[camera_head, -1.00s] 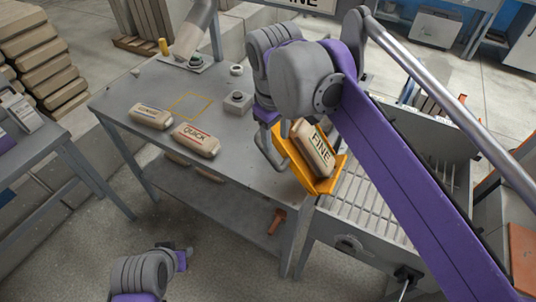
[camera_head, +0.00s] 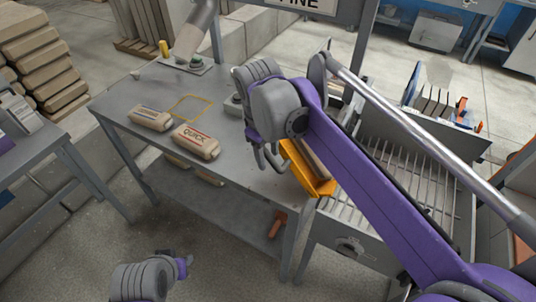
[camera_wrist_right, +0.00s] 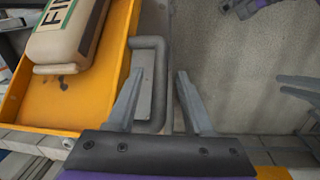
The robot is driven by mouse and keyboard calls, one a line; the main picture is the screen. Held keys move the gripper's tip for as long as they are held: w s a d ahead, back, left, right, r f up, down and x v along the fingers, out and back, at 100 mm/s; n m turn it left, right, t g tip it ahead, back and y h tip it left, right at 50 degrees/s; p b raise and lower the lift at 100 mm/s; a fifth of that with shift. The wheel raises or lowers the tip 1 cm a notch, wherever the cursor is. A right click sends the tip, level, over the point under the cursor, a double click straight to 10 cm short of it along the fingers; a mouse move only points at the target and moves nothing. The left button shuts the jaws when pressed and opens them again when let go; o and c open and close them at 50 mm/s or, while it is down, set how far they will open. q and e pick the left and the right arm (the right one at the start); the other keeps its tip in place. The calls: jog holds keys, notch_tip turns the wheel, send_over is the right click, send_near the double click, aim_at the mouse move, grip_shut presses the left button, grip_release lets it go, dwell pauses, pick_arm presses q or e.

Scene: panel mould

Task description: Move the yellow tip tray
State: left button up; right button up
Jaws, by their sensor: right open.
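The yellow tip tray (camera_head: 318,186) is at the right end of the grey table, tilted, beside the slatted metal box. It holds a tan bag (camera_head: 312,158), marked FINE in the right wrist view (camera_wrist_right: 68,28). My arm hides much of both in the head view. My right gripper (camera_head: 264,158) is at the tray's left side. In the wrist view its open fingers (camera_wrist_right: 160,98) are on either side of a bar of the tray's grey handle (camera_wrist_right: 161,70), not closed on it. My left gripper (camera_head: 183,265) is low in the head view, away from the tray; its jaws are unclear.
A QUICK bag (camera_head: 196,142) and another tan bag (camera_head: 150,118) lie on the table (camera_head: 235,178). A yellow outlined square (camera_head: 192,107) behind them is empty. The slatted metal box (camera_head: 350,213) stands to the right. A brown tool (camera_head: 277,224) is on the lower shelf.

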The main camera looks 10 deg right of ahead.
jog(key=shift+f, duration=0.15)
jog(key=shift+c, duration=0.3)
grip_shut()
dwell(1.1)
